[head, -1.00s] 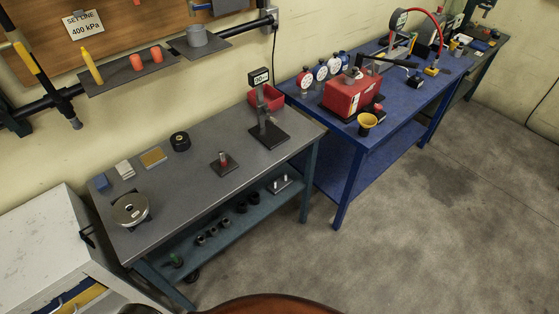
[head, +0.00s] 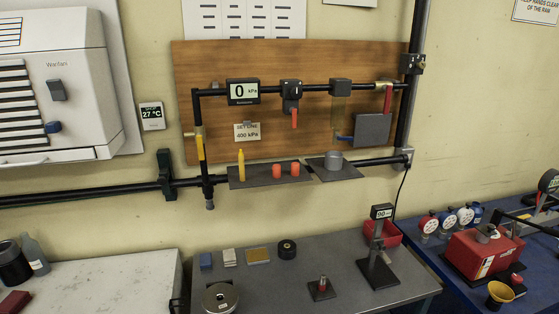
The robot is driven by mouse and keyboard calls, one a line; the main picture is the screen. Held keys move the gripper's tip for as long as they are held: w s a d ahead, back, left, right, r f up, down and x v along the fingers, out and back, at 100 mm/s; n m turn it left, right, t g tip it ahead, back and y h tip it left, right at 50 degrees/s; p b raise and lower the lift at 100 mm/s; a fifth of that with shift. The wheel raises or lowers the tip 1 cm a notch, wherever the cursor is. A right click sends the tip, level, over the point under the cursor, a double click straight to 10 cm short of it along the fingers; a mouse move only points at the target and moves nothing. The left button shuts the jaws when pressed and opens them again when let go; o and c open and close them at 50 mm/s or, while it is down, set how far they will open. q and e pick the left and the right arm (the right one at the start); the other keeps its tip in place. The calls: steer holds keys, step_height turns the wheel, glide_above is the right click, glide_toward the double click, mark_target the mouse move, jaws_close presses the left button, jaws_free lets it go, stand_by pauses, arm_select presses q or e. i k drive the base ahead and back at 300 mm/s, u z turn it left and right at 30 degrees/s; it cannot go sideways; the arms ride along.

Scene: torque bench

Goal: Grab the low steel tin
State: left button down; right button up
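A low, round, shiny steel piece (head: 221,299) with a dark centre lies at the front left of the grey bench, partly cut off by the bottom edge of the head view. A short grey cylinder (head: 333,160) stands upright on a dark plate (head: 350,174) of the wall rig. Either could be the low steel tin; I cannot tell which from this view. Neither of my grippers is in view.
The grey bench (head: 330,262) also holds a black roll (head: 287,249), small blocks (head: 229,257), a small red-topped stand (head: 322,288) and a gauge post (head: 378,255). A red bin (head: 383,234) is behind the post. A white cabinet top (head: 105,285) adjoins at left.

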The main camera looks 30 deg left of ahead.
mark_target(333, 162)
steer(key=u, duration=1.1)
steer(key=i, duration=0.7)
steer(key=u, duration=0.15)
